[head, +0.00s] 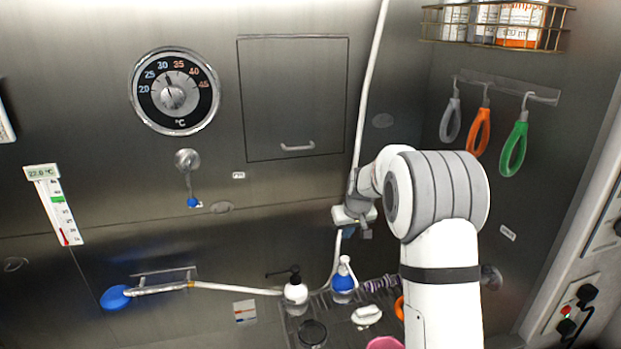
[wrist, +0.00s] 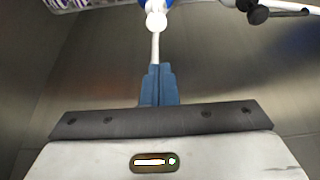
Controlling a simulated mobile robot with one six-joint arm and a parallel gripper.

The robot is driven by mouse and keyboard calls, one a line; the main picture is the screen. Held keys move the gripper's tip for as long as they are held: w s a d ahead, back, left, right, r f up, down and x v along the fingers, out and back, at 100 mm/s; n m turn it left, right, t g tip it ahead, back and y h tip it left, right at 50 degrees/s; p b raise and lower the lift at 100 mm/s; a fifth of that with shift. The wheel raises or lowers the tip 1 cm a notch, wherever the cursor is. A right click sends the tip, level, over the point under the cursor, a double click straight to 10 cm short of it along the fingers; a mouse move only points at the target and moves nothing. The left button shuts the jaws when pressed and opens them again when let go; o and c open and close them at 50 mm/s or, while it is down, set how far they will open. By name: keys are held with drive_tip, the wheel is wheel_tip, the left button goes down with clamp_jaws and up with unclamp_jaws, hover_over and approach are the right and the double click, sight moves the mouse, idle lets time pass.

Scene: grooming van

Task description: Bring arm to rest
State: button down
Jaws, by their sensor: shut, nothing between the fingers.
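My arm reaches across the right of the head view and bends down at the wall. My gripper (head: 347,232) hangs low in front of the steel wall, above the shelf with the bottles. In the wrist view its blue-grey fingers (wrist: 158,70) are together with nothing seen between them. A blue pump bottle with a white top (head: 343,279) stands just below the gripper; its top also shows beyond the fingertips in the wrist view (wrist: 156,19). I cannot tell the exact gap between them.
A white bottle with a black pump (head: 296,291) stands left of the blue one. A white hose (head: 369,90) runs down behind the gripper. A dial (head: 174,92), a lever (head: 190,175) and hanging loops (head: 514,150) are on the walls. The wall's left-middle is open.

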drive_tip(key=s+r, duration=0.4)
drive_tip(key=s, duration=0.6)
drive_tip(key=s+r+m, duration=0.1)
drive_tip(key=s+r, duration=0.2)
drive_tip(key=s, duration=0.7)
drive_tip(key=s+r, duration=0.4)
drive_tip(key=s, duration=0.6)
drive_tip(key=s+f+m+g, duration=0.1)
drive_tip(key=s+f, duration=0.1)
drive_tip(key=s, duration=0.9)
drive_tip(key=shift+a+f+h+b, duration=0.15)
drive_tip(key=shift+f+h+b, duration=0.15)
drive_tip(key=shift+h, duration=0.1)
drive_tip(key=shift+s, duration=0.15)
